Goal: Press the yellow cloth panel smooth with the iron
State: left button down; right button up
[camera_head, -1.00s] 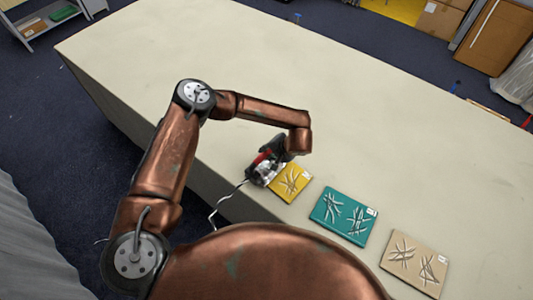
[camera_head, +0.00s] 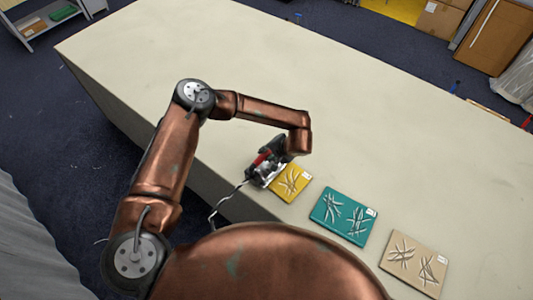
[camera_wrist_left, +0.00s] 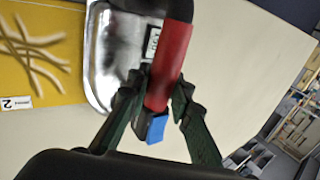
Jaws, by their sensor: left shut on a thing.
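The yellow cloth panel (camera_head: 294,182) lies flat on the table, with raised cream wrinkles across it; it also shows at the left of the left wrist view (camera_wrist_left: 25,65), with a white tag numbered 2. The iron (camera_head: 262,176) has a shiny metal body and a red handle (camera_wrist_left: 170,62). My left gripper (camera_head: 277,147) is shut on the iron's handle, and its green fingers (camera_wrist_left: 157,92) flank the handle in the wrist view. The iron is at the panel's left edge. Whether its sole touches the cloth or table is hidden. My right gripper is not in view.
A teal panel (camera_head: 343,215) and a beige panel (camera_head: 415,263), both wrinkled, lie along the table's near edge to the right. The iron's cord (camera_head: 222,204) hangs over that edge. The rest of the pale table (camera_head: 330,90) is clear.

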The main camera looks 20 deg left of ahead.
pick_arm(q)
jog(key=shift+w+r+p, duration=0.15)
jog(key=shift+r+p, duration=0.7)
jog(key=shift+r, duration=0.9)
jog(key=shift+w+r+p, duration=0.1)
jog(key=shift+r+p, duration=0.7)
jog(key=shift+r, duration=0.95)
jog(key=shift+f, duration=0.1)
